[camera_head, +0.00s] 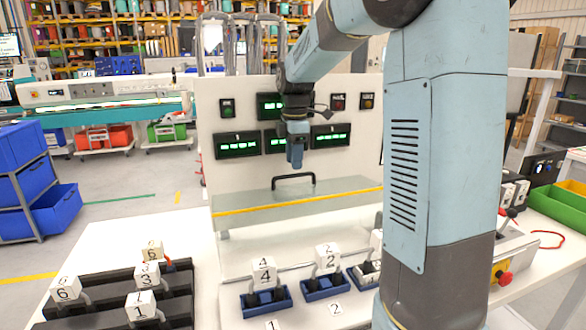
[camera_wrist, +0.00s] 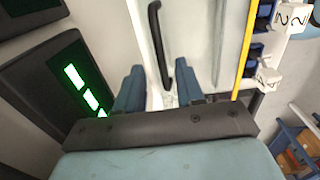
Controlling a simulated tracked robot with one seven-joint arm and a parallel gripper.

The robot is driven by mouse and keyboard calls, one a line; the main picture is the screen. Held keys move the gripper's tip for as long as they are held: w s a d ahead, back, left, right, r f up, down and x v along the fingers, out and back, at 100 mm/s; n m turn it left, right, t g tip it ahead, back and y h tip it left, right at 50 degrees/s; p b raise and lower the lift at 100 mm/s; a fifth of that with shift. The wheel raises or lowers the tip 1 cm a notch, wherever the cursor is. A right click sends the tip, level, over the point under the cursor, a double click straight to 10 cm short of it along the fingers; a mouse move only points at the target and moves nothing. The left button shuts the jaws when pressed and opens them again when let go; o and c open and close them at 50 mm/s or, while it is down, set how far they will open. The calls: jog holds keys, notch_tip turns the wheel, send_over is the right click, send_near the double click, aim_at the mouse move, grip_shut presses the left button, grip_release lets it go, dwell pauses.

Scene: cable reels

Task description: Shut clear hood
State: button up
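The clear hood (camera_head: 350,194) is a see-through panel with a yellow strip along its front edge, on the white machine's face. It stands raised, with the strip well above the white bench top. Its black bar handle (camera_head: 293,177) is on the panel and shows in the wrist view (camera_wrist: 158,45). My gripper (camera_head: 296,160) points down just above the handle in the head view. In the wrist view its two blue fingers (camera_wrist: 159,88) are apart, and the near end of the handle appears between them. I see no grip on it; the exact gap is unclear.
Green-lit displays (camera_head: 238,145) are on the panel behind my gripper. Blue holders with numbered white blocks (camera_head: 264,271) stand on the bench below the hood. A black rack (camera_head: 105,307) with more numbered blocks is at lower left. My arm hides part of the right side.

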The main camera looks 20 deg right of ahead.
jog(key=shift+f, duration=1.7)
jog(key=shift+c, duration=0.2)
grip_shut()
